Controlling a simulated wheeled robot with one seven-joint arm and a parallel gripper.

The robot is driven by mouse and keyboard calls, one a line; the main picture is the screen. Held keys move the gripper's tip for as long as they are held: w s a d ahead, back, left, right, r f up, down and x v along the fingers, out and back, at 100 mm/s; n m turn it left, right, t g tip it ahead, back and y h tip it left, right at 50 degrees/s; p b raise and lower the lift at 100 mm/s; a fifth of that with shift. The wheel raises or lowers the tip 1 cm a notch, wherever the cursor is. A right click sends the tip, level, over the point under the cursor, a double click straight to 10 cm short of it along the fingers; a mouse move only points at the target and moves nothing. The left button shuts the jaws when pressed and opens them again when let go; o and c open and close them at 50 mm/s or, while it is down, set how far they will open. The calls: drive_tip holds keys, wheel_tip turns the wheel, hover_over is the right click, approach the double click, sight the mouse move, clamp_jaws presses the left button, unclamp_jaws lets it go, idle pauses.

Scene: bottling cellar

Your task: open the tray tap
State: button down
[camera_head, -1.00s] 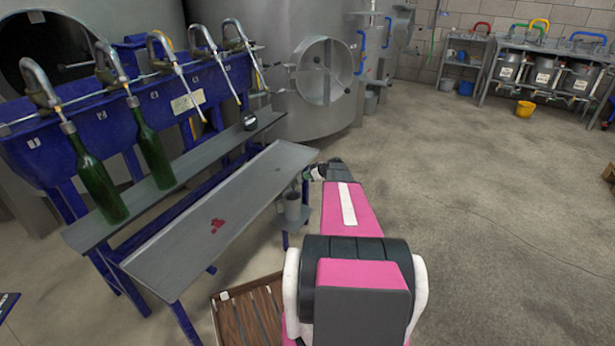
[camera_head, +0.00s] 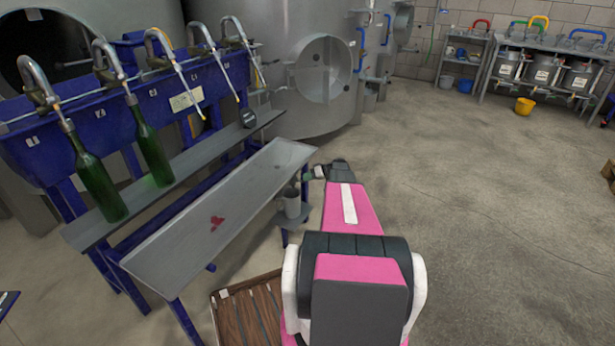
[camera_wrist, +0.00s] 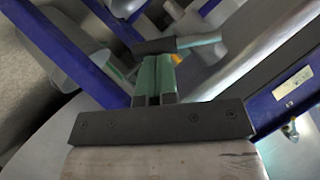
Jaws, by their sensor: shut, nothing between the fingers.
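The long grey drip tray (camera_head: 205,215) slopes on a blue frame, with a red stain on its surface. My gripper (camera_head: 308,173) is beside the tray's right end, small and partly hidden by my arm. In the wrist view my gripper (camera_wrist: 158,72) has its two green fingers together, with nothing held. A dark bar and a pale rounded part (camera_wrist: 203,40) lie just beyond the fingertips, with a small orange spot; these may belong to the tap. I cannot tell whether the fingers touch them. The tap is not clear in the head view, so its setting cannot be told.
A grey cup (camera_head: 292,203) stands on a small shelf below the tray's right end. Two green bottles (camera_head: 98,188) hang under spouts of the blue filler (camera_head: 110,118). A brown slatted crate (camera_head: 250,315) lies on the floor. The floor to the right is open.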

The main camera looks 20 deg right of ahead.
drive_tip(key=shift+s+a+f+m+g+y, duration=0.15)
drive_tip(key=shift+s+a+f+m+y, duration=0.15)
drive_tip(key=shift+f+m+y, duration=0.35)
drive_tip(key=shift+s+a+f+m+g+y, duration=0.2)
drive_tip(key=shift+a+f+m+y, duration=0.2)
drive_tip(key=shift+f, duration=0.4)
drive_tip(key=shift+s+a+f+m+g+y, duration=0.2)
drive_tip(key=shift+a+f+m+y, duration=0.1)
drive_tip(key=shift+f+m+y, duration=0.35)
drive_tip(key=shift+s+a+f, duration=0.15)
drive_tip(key=shift+f, duration=0.05)
